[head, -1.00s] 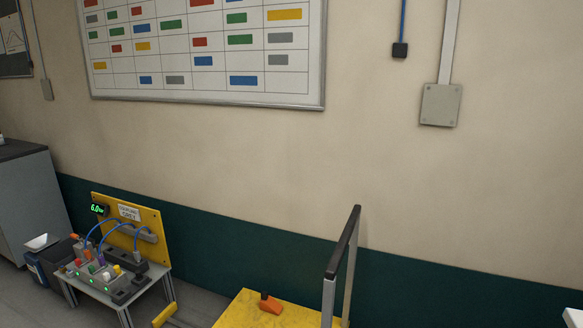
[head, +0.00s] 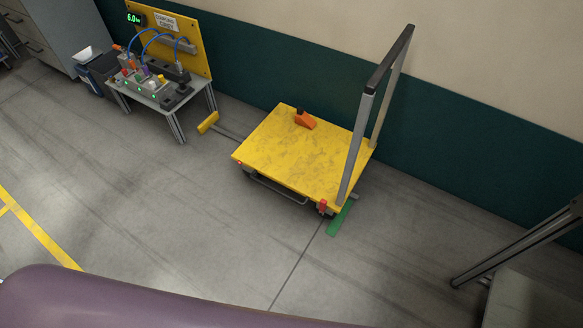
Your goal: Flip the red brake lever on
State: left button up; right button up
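A yellow platform cart (head: 290,165) with a grey push handle (head: 363,105) at its right end stands on the floor near the wall. A small red lever (head: 323,206) sits at the cart's near right corner, low beside the foot of the handle. A tiny red spot (head: 239,162) shows at the near left corner. At this size I cannot tell the lever's position. Neither of my grippers is in the head view.
A bench with a yellow panel (head: 185,40) and cables stands at the upper left. A yellow-ended bar (head: 208,122) lies between bench and cart. A green floor strip (head: 340,217) is beside the lever. The floor in front is clear.

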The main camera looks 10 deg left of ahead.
aim_at(322, 206)
jog(key=j+z, duration=0.35)
jog(key=j, duration=2.85)
